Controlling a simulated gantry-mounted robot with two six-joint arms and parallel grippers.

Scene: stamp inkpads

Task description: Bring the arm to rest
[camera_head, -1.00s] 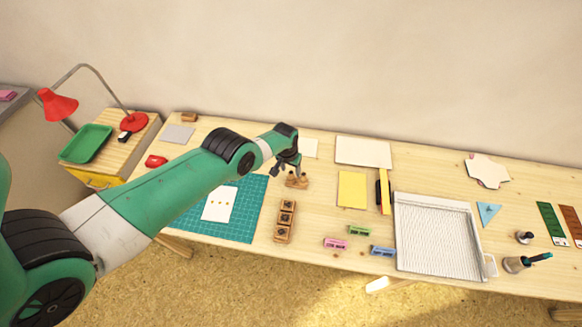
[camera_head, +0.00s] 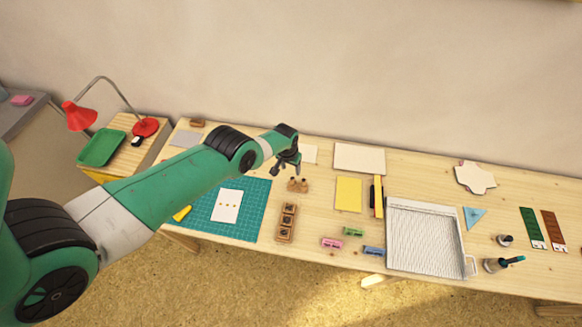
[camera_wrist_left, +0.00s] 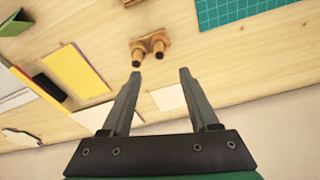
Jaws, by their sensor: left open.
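My left gripper (camera_head: 285,164) is open and empty above the table, just behind a small wooden stamp stand (camera_head: 298,185). In the left wrist view the two fingers of the gripper (camera_wrist_left: 160,78) are spread apart with bare wood and part of a white sheet beyond them. The stamp stand (camera_wrist_left: 150,46) lies past the fingertips in that view, with dark-tipped pegs or stamps on it. My right gripper is not in view.
A green cutting mat (camera_head: 256,213) with a white card (camera_head: 226,206) lies left. A wooden inkpad tray (camera_head: 286,222), a yellow sheet (camera_head: 348,193) and a white ridged tray (camera_head: 425,238) lie nearby. A red lamp (camera_head: 80,116) stands far left.

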